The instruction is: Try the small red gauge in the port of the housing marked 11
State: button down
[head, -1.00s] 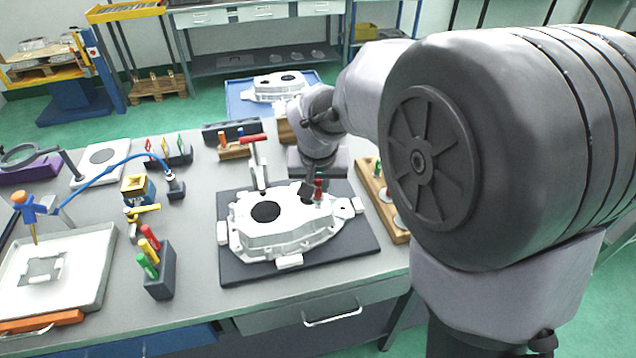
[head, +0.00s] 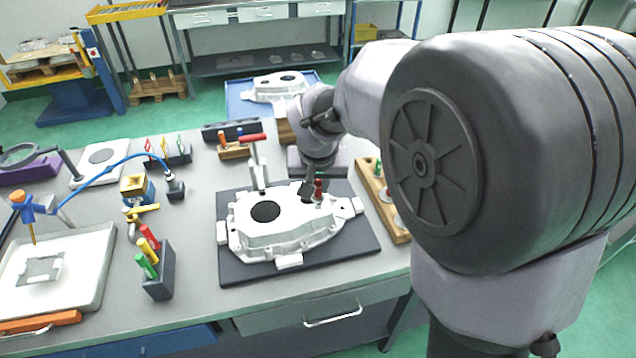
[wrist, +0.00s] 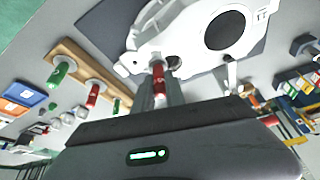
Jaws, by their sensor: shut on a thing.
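The white cast housing (head: 290,240) lies on a dark mat, with a large round dark opening in its top. In the wrist view the housing (wrist: 190,25) shows a small dark port (wrist: 172,62) near its edge and a dark mark, perhaps 11, on a pad (wrist: 262,15). My gripper (head: 312,190) is over the right rear part of the housing. It is shut on the small red gauge (head: 318,190), which also shows between my fingers in the wrist view (wrist: 158,75). The gauge's end appears close beside the port; I cannot tell whether it is in it.
A wooden rack (head: 375,195) with gauges is to the right. A dark block (head: 160,280) with coloured gauges and a white tray (head: 85,290) are to the left. Bare bench lies between block and mat.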

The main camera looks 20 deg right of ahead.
jog(key=shift+f+b, duration=0.5)
jog(key=shift+f, duration=0.1)
dwell(1.1)
jog(key=shift+r, duration=0.1)
jog(key=shift+r+p, duration=2.05)
jog(key=shift+r, duration=0.55)
jog(key=shift+f, duration=0.1)
